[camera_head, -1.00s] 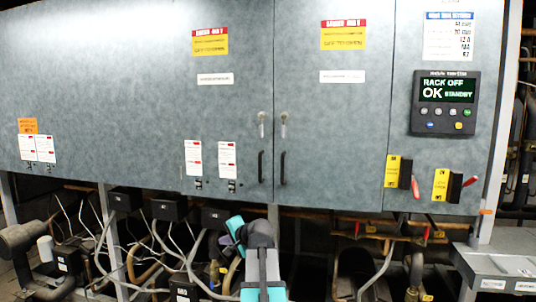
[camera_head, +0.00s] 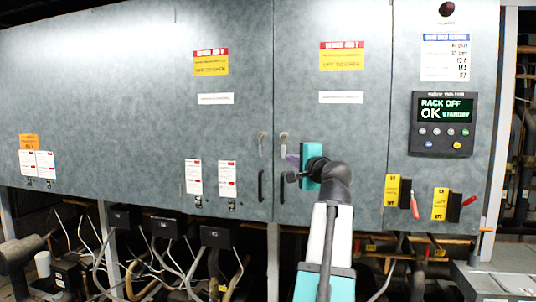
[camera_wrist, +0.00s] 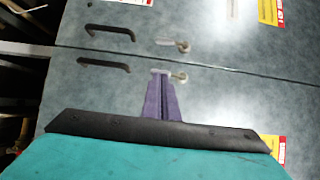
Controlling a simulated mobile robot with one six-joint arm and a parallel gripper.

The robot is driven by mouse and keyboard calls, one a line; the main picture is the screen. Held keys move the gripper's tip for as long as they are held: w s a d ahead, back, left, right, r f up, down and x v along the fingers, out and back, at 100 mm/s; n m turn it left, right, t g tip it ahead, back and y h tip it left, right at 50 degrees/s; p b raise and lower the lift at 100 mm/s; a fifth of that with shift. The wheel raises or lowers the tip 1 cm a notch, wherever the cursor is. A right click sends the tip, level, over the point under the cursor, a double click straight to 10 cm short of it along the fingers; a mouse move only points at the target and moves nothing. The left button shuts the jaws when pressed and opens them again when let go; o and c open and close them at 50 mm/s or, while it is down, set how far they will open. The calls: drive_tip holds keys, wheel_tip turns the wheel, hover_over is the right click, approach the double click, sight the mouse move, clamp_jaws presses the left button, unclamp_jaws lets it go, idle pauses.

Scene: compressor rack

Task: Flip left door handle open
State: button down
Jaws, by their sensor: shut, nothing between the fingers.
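The left door (camera_head: 150,110) of the grey cabinet is closed. Near its right edge is a small silver latch handle (camera_head: 262,143) with a black pull handle (camera_head: 261,186) below it. In the wrist view, turned sideways, the left door's latch (camera_wrist: 172,43) is the upper one and its black pull (camera_wrist: 110,32) lies to its left. My gripper (camera_head: 291,158) is in front of the right door, beside that door's latch (camera_head: 284,143). In the wrist view its purple fingers (camera_wrist: 161,82) are together and empty, overlapping the right door's latch in the picture; contact cannot be told.
The right door (camera_head: 340,130) is closed, with its own black pull (camera_head: 283,168). A control panel (camera_head: 444,123) and red-levered switches (camera_head: 405,195) are at the right. Pipes and cables fill the space below the cabinet. The door fronts around the latches are clear.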

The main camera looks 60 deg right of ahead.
sight(261, 146)
drive_tip(key=shift+r, duration=0.1)
idle(0.3)
drive_tip(key=p+x, duration=0.2)
drive_tip(key=x, duration=0.7)
drive_tip(key=shift+w+d+r+p, duration=0.15)
drive_tip(key=shift+w+p, duration=0.05)
drive_tip(key=shift+p, duration=0.15)
drive_tip(key=w+p, duration=0.1)
drive_tip(key=w, duration=0.2)
drive_tip(key=shift+w+p, duration=0.3)
drive_tip(key=shift+w, duration=0.35)
